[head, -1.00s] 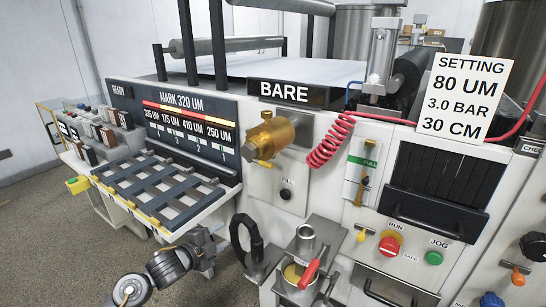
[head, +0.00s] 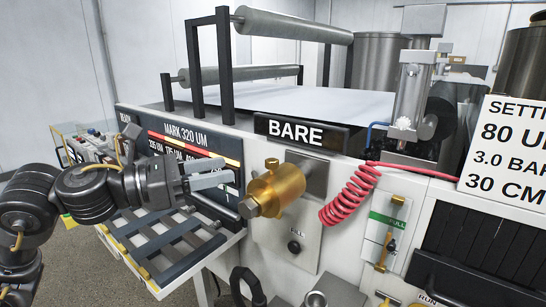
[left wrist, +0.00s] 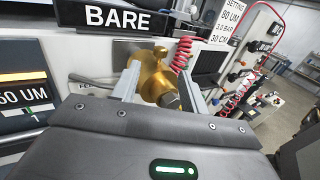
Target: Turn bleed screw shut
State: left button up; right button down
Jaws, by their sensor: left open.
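A brass cylindrical fitting (head: 279,190) sticks out of the white machine front below the BARE sign. A grey hex-headed screw (head: 248,208) is at its near end; it also shows in the left wrist view (left wrist: 169,100). A small brass knob (head: 271,163) is on top. I cannot tell for certain which of these is the bleed screw. My left gripper (head: 215,176) is open and empty, left of the fitting and pointing towards it. In the left wrist view the brass fitting (left wrist: 153,78) appears between the two fingers. My right gripper is not in view.
A slatted rack (head: 165,248) juts out below my left arm. A coiled red hose (head: 350,195) hangs right of the fitting, near a green FULL gauge (head: 388,221). A black BARE sign (head: 302,132) is above. A round black knob (head: 294,247) is below.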

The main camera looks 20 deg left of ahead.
aim_at(273, 159)
pick_arm(q)
jog(key=p+x, duration=0.3)
jog(key=x, duration=0.7)
jog(key=shift+d, duration=0.1)
jog(key=shift+w+d, duration=0.4)
jog(key=shift+d, duration=0.15)
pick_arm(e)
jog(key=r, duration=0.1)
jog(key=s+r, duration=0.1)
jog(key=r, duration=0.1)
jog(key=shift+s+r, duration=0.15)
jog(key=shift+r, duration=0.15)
pick_arm(q)
jog(key=shift+c, duration=0.3)
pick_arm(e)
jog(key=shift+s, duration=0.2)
